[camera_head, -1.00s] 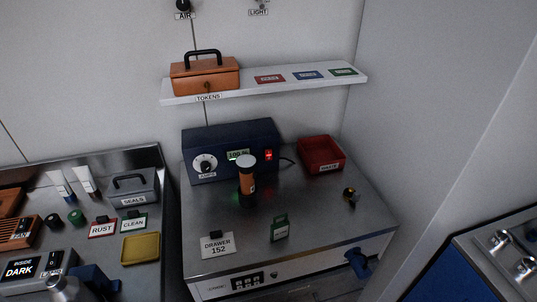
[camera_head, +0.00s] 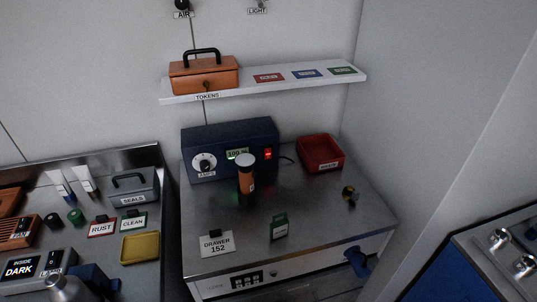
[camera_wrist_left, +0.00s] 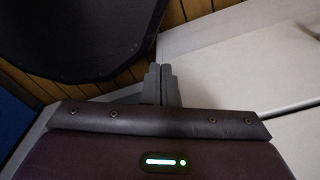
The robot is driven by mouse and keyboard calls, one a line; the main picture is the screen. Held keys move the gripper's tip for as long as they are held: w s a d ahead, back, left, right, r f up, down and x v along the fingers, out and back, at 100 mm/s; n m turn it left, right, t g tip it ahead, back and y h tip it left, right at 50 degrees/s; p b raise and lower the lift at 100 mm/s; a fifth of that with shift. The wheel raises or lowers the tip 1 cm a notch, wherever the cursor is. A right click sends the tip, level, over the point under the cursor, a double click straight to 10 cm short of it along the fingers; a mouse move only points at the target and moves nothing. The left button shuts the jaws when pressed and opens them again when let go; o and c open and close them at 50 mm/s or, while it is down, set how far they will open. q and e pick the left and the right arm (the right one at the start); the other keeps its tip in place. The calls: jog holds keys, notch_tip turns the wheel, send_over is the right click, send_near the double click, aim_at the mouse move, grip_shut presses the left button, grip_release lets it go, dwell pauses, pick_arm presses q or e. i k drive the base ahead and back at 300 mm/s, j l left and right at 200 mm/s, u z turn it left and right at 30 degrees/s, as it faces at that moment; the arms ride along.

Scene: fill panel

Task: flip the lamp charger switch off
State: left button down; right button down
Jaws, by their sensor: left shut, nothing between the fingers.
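The lamp charger (camera_head: 222,140) is a dark blue box at the back of the steel bench. It has an AMPS dial (camera_head: 204,163), a lit green display (camera_head: 238,154) that seems to read 100 %, and a red-lit switch (camera_head: 268,154) on its right side. An orange and black lamp (camera_head: 246,178) stands upright in front of it and hides part of its front. My left gripper (camera_wrist_left: 162,84) shows in the left wrist view, shut and empty, away from the charger. I cannot make out either gripper in the head view.
A red tray (camera_head: 321,154) sits right of the charger. A green tag (camera_head: 280,226) and a DRAWER 152 sign (camera_head: 216,244) stand at the front. A shelf (camera_head: 180,98) with an orange TOKENS box (camera_head: 204,76) overhangs the back. Bench space right of the lamp is mostly clear.

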aim_at(267, 151)
jog(key=l+u, duration=1)
